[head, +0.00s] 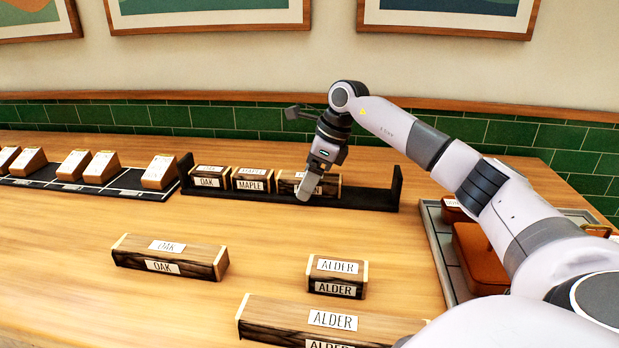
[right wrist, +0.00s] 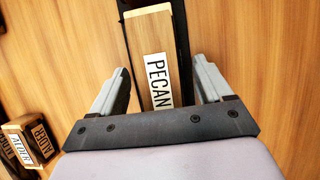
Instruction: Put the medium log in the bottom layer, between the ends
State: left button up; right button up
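The dark rack (head: 375,197) has an upright end at each side. One layer lies in it: a short OAK log (head: 208,182), a short MAPLE log (head: 253,184) and a longer PECAN log (head: 328,188) in a row. Bare rack floor shows right of the PECAN log. My right gripper (head: 312,188) is over the PECAN log. In the right wrist view my right gripper (right wrist: 159,75) is open, its fingers apart on either side of the PECAN log (right wrist: 155,55). On the table lie a mid-length OAK log (head: 170,257), a short ALDER log (head: 337,276) and a long ALDER log (head: 320,322). My left gripper is not in view.
A dark strip (head: 128,180) with several small labelled blocks lies at the left, beside the rack. A grey tray (head: 440,245) with brown pieces stands at the right, partly behind my right arm. Bare table lies between the rack and the front logs.

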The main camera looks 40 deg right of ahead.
jog(key=p+v, duration=0.1)
jog(key=v, duration=1.1)
jog(key=shift+r, duration=0.15)
